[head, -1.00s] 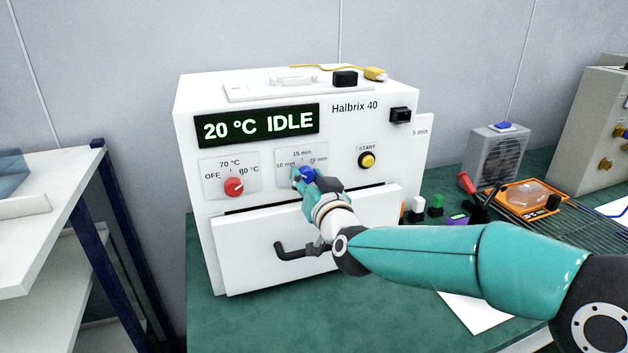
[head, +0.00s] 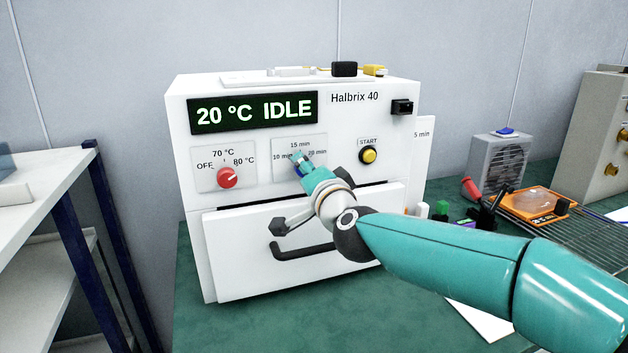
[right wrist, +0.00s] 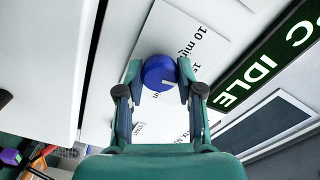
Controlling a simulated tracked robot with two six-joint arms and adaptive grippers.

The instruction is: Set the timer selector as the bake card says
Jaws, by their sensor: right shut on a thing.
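The oven's timer selector is a round blue knob (right wrist: 158,72) on a white panel (head: 315,172) marked 10, 15 and 20 min. My right gripper (right wrist: 160,76) is shut on it, one finger on each side. In the head view, my right gripper (head: 301,164) hides most of the knob. In the right wrist view the knob's white mark points right, roughly towards the partly hidden middle label; I cannot tell its exact setting. A white card (head: 423,155) stands at the oven's right edge, with only "5 min" showing. My left gripper is not in view.
The red temperature knob (head: 227,178) is left of the timer panel, the yellow START button (head: 369,156) right of it. The drawer handle (head: 303,249) juts out below my wrist. The display (head: 254,112) reads 20 °C IDLE. A wire rack (head: 540,225) lies at right.

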